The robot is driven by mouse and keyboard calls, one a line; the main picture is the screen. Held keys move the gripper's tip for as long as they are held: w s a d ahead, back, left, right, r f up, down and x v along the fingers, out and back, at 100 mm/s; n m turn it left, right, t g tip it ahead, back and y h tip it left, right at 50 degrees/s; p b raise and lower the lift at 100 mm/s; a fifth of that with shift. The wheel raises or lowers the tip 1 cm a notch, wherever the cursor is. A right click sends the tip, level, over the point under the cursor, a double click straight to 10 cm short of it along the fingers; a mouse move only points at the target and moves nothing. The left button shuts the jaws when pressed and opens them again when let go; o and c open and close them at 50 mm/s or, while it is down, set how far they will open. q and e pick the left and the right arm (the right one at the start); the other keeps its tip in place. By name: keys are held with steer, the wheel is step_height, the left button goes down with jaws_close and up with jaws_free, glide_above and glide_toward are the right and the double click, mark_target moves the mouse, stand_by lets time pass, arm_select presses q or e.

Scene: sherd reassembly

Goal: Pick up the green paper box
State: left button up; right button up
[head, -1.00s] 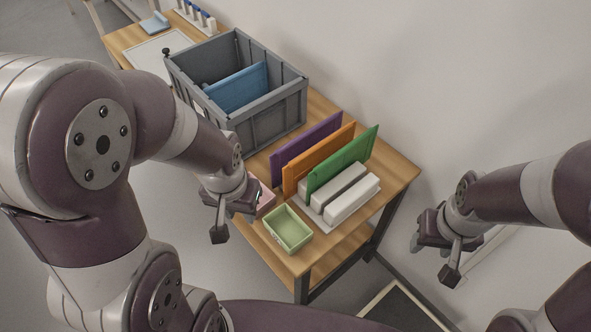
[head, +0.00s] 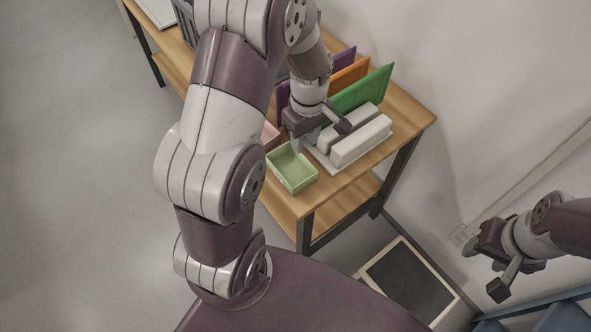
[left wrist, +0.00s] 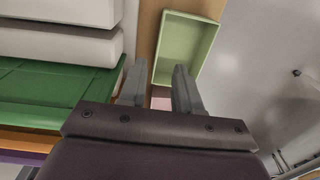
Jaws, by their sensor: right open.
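The light green paper box (head: 292,168), an open-topped tray, sits at the near edge of the wooden table. It also shows in the left wrist view (left wrist: 185,48), beyond the fingertips. My left gripper (head: 305,140) is over the table, just behind the box and beside the white blocks. In the left wrist view its two fingers (left wrist: 157,75) are apart with nothing held between them; the box appears apart from them. My right gripper (head: 482,268) is open and empty, off the table at the right.
A green panel (head: 362,92), an orange panel (head: 350,74) and a purple panel stand upright behind the white blocks (head: 360,140). A pink box (head: 270,136) is partly hidden beside the green box. My left arm covers much of the grey crate. The wall is close on the right.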

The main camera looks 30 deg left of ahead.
mark_target(305, 159)
arm_select(q)
step_height(305, 159, down, 9)
steer(key=shift+d+r+b, duration=0.1)
steer(key=shift+b, duration=0.25)
steer(key=shift+r, duration=0.1)
jaws_close()
